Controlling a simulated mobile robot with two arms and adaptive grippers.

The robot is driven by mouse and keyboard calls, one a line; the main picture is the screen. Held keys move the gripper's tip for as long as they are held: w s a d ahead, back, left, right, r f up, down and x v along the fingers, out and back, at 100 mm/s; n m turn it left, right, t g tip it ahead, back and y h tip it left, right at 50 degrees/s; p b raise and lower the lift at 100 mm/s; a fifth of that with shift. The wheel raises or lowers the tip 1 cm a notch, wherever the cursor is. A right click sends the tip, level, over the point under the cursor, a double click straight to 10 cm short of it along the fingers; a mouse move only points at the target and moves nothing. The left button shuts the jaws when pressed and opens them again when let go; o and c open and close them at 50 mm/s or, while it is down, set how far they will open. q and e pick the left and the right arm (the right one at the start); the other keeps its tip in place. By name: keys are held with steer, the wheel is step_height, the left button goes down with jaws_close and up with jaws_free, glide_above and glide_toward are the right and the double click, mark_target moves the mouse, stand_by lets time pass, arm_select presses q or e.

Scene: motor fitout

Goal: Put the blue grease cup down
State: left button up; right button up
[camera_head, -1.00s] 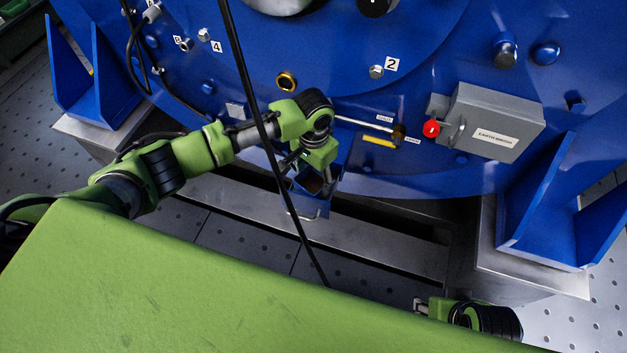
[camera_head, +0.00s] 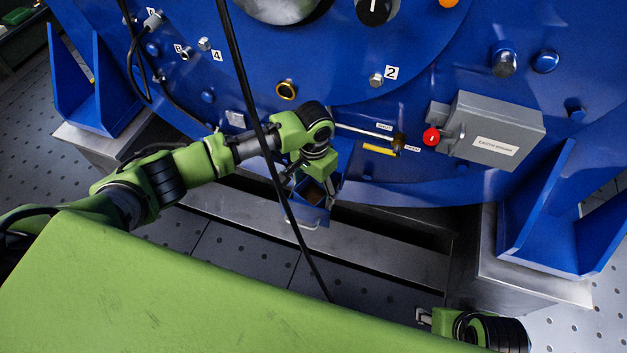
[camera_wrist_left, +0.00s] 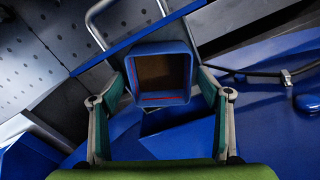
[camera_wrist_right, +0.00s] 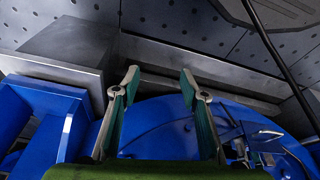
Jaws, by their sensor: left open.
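The blue grease cup (camera_wrist_left: 160,48) is a square, open-topped cup with brown inside. In the left wrist view it stands between the two fingers of my left gripper (camera_wrist_left: 165,84), which are spread on either side of it. In the head view the cup (camera_head: 314,194) is below my left gripper (camera_head: 314,180), at a blue holder (camera_head: 305,214) with a metal wire handle. The cup's underside is hidden. My right gripper (camera_wrist_right: 158,82) is open and empty in its wrist view; in the head view it (camera_head: 423,316) is low at the right, apart from the cup.
The blue motor housing (camera_head: 440,180) rises close behind the left gripper. A black cable (camera_head: 252,105) hangs in front of the left arm in the head view. A grey box (camera_head: 490,130) with a red knob (camera_head: 431,137) is at the right. A steel beam (camera_head: 370,255) runs below.

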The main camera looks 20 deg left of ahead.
mark_target(313, 197)
arm_select(q)
steer(key=shift+r, duration=0.4)
step_height(313, 197, up, 11)
steer(key=p, duration=0.3)
steer(key=shift+r+p, duration=0.15)
steer(key=shift+p, duration=0.15)
arm_select(e)
step_height(313, 197, down, 13)
steer(key=shift+s+r+g, duration=0.15)
steer(key=shift+s+g, duration=0.2)
steer(key=shift+g, duration=0.05)
steer(key=shift+a, duration=0.15)
